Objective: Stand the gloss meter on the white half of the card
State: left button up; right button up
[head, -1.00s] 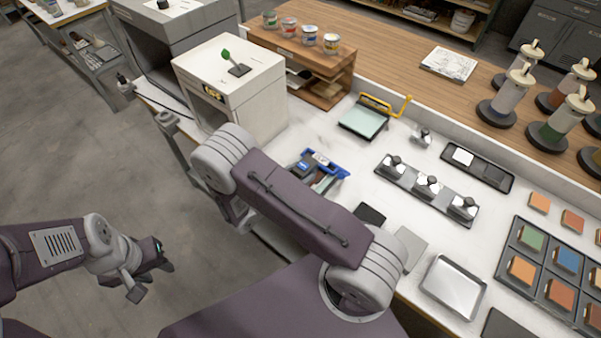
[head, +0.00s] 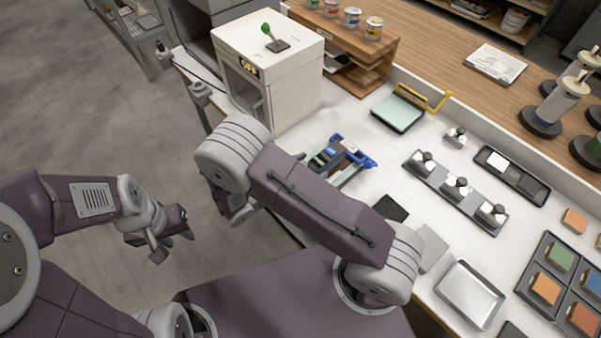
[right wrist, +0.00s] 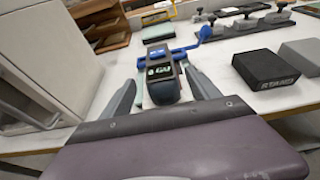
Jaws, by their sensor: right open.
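The gloss meter, a dark device with a lit "GU" display (right wrist: 162,82), stands on the white bench; it also shows in the head view (head: 324,157). My right gripper (right wrist: 160,92) is open, with one finger on each side of the meter; contact is not clear. In the head view its wrist is largely hidden behind my arm. A long dark holder (head: 534,188) at the right has a white square at one end and a dark part at the other, which looks like the card (head: 497,161). My left gripper (head: 174,246) is open and empty over the floor.
A blue frame (head: 356,149) lies close by the meter. A black block marked "STAND" (right wrist: 268,69) and a grey block (head: 432,247) sit to its right. A rack of knobbed blocks (head: 457,189) lies between meter and holder. A white cabinet (head: 285,85) is at the left.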

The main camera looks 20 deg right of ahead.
jog(key=shift+v, duration=2.1)
